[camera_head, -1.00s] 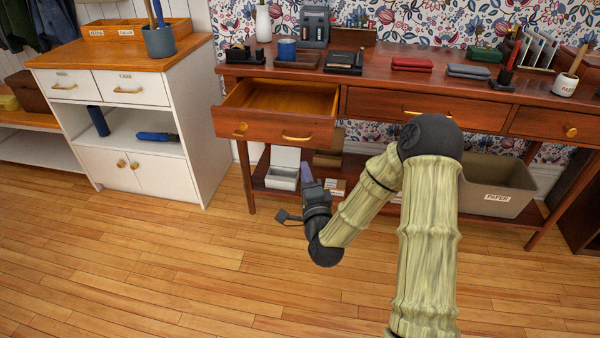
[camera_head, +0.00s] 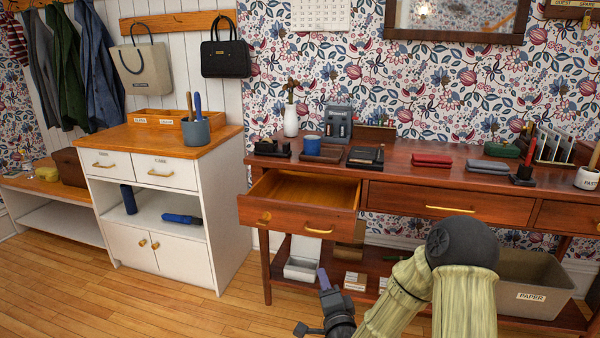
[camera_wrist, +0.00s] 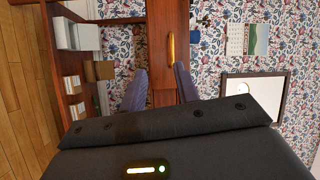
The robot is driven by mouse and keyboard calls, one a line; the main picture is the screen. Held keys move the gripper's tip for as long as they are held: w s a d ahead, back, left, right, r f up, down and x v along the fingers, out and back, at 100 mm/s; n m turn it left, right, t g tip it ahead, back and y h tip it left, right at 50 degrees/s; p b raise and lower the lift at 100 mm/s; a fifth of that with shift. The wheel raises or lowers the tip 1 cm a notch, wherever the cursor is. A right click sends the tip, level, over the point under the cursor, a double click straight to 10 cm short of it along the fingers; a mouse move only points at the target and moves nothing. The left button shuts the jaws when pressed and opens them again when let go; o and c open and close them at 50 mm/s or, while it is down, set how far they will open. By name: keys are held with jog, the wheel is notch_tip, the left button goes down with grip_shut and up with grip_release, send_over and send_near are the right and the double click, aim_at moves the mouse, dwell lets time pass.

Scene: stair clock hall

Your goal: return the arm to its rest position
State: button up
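My arm reaches forward in the lower right of the head view, bent at a dark elbow joint. My gripper (camera_head: 324,278) is low in front of the desk, below the pulled-out left drawer (camera_head: 290,214). In the wrist view my gripper (camera_wrist: 160,88) has two purple-grey fingers standing apart with nothing between them. Beyond the gap the wrist view shows the wooden drawer front and its brass handle (camera_wrist: 171,47). The fingers look clear of the drawer. The drawer's visible inside looks empty.
The desk (camera_head: 400,177) carries a blue mug (camera_head: 312,145), a red case (camera_head: 432,160) and other small items. A paper bin (camera_head: 530,285) and small boxes sit on its lower shelf. A white cabinet (camera_head: 229,225) stands left. Wooden floor (camera_head: 120,310) in front is clear.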

jog(key=s+d+r+n+g+h+p, duration=0.15)
jog(key=s+d+n+g, duration=0.25)
jog(key=s+n+g, duration=0.6)
jog(key=s+d+r+n+g+h+p, duration=0.15)
jog(key=s+d+n+g, duration=0.35)
jog(key=s, duration=0.8)
notch_tip(320, 180, up, 37)
jog(key=m+p, duration=0.1)
jog(key=p, duration=3.7)
jog(key=shift+w+a+f+g, duration=0.15)
jog(key=shift+a+g, duration=0.25)
jog(key=shift+a, duration=0.05)
jog(key=shift+w, duration=0.1)
jog(key=shift+s, duration=0.2)
jog(key=shift+w, duration=0.1)
